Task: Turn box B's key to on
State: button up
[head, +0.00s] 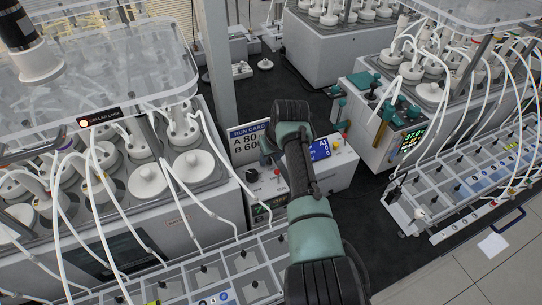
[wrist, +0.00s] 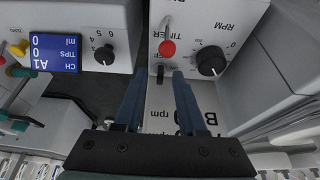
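A pale control box (wrist: 220,30) fills the top right of the wrist view, upside down, with RPM and TIMER lettering, a black dial (wrist: 211,61) and a red cap (wrist: 168,47). A small black piece (wrist: 160,74) on its edge looks like a key or switch; its turn position is unclear. In the head view the box (head: 268,188) is partly behind my arm, which hides the gripper.
A second box with a blue A1 display (head: 321,149) stands close on the right. A run card (head: 248,143) reading A 80, B 600 stands behind. Dark floor between is clear.

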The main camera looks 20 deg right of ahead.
grip_shut()
dwell(0.5)
jog(key=m, duration=0.1)
jog(key=m+h, duration=0.1)
jog(key=shift+w+a+m+p, duration=0.1)
jog(key=shift+a+m+p, duration=0.1)
jog(key=shift+m+p, duration=0.15)
jog(key=m, duration=0.1)
jog(key=m+h+b, duration=0.1)
jog(key=m, duration=0.1)
jog(key=shift+w+a+f+m+g, duration=0.1)
jog(key=shift+a+m+g, duration=0.15)
jog(key=shift+g, duration=0.15)
jog(key=m+b, duration=0.1)
jog(key=m, duration=0.1)
jog(key=m+g+h+b, duration=0.1)
jog(key=m+b, duration=0.1)
jog(key=shift+w+f+h, duration=0.1)
jog(key=shift+h, duration=0.2)
jog(key=shift+a+m+b, duration=0.1)
jog(key=shift+m+b, duration=0.7)
jog(key=shift+b, duration=0.2)
jog(key=shift+r+g, duration=0.2)
jog(key=shift+g, duration=0.1)
